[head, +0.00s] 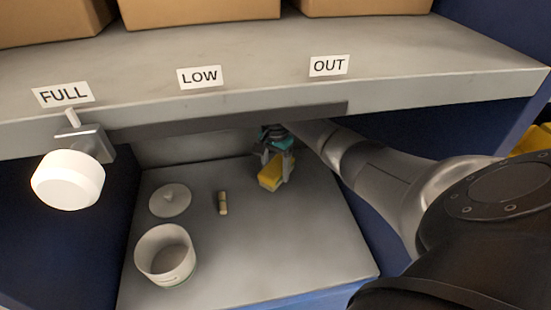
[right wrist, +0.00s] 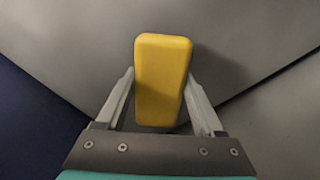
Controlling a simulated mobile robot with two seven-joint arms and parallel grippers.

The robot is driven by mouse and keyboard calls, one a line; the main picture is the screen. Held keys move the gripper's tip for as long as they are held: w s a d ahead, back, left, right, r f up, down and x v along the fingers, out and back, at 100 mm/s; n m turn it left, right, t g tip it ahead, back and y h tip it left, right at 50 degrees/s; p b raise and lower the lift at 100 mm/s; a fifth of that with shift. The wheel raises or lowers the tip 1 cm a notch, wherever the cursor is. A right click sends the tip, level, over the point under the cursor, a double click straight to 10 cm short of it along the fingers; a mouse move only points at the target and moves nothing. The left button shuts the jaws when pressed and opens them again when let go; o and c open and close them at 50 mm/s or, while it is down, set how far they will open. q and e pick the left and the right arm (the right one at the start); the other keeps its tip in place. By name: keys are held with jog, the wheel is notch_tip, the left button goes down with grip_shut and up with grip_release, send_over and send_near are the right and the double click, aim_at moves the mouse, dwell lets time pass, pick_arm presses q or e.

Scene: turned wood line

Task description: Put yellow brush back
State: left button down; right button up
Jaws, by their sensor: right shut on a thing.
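The yellow brush (head: 270,178) shows as a plain yellow block in the head view, low under the shelf and over the grey lower surface. My right gripper (head: 275,169) is shut on it, with one finger on each side. In the right wrist view the brush (right wrist: 162,75) sits upright in the picture between the two fingers of the gripper (right wrist: 160,98). I see no bristles, and I cannot tell whether the brush touches the surface below. My left gripper is not in view.
A white pot (head: 165,255), a round lid (head: 170,200) and a small tan cylinder (head: 223,203) stand on the lower surface (head: 310,240). The grey shelf (head: 270,55), labelled FULL, LOW and OUT, overhangs it. A white round piece (head: 68,180) juts out at left.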

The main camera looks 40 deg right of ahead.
aim_at(275, 166)
jog(key=shift+f, duration=0.55)
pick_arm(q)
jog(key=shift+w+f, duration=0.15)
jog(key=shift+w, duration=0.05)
pick_arm(e)
jog(key=shift+r, duration=0.1)
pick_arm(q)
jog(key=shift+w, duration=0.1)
pick_arm(e)
jog(key=o, duration=1.3)
pick_arm(q)
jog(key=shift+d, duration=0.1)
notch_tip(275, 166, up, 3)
jog(key=p, duration=0.3)
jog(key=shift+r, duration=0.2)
pick_arm(e)
notch_tip(275, 166, up, 12)
